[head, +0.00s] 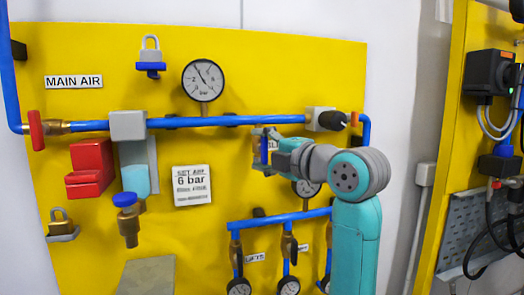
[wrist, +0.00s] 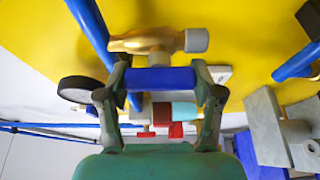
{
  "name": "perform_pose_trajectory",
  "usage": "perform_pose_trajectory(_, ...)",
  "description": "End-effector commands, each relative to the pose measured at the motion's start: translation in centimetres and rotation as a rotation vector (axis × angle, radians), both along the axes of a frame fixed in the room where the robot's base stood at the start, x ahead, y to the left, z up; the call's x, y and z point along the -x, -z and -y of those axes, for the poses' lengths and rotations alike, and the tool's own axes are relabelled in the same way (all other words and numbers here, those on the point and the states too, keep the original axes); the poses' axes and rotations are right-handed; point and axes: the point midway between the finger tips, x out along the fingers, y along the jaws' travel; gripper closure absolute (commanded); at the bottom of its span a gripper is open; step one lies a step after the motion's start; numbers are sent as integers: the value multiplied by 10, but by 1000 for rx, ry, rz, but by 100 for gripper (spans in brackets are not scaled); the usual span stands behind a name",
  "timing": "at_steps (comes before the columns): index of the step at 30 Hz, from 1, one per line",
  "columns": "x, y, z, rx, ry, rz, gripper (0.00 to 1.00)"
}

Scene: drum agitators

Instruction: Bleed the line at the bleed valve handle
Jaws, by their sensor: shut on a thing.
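The bleed valve handle is a short blue bar (wrist: 160,79) in the wrist view, lying crosswise below a brass valve body (wrist: 143,41) with a grey end. My gripper (wrist: 160,92) is shut on the blue handle, one finger at each end of it. In the head view my gripper (head: 264,150) is at the yellow panel, just below the horizontal blue pipe (head: 230,121). A bit of blue shows between its fingers there. The gripper hides most of the valve and a white label behind it.
A pressure gauge (head: 204,80) sits above the pipe. A lower blue manifold (head: 280,218) with gauges is below my arm. Another yellow panel (head: 450,150) stands right.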

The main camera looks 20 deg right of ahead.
Motion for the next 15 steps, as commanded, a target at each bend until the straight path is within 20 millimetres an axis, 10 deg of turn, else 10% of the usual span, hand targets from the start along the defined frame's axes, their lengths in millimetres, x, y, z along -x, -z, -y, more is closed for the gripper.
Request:
perform_pose_trajectory(1,0,1,0,1,-1,-3,69)
perform_pose_trajectory(2,0,1,0,1,-1,-3,29)
perform_pose_trajectory(4,0,1,0,1,-1,-3,12)
perform_pose_trajectory(15,1,0,0,-1,0,0,8)
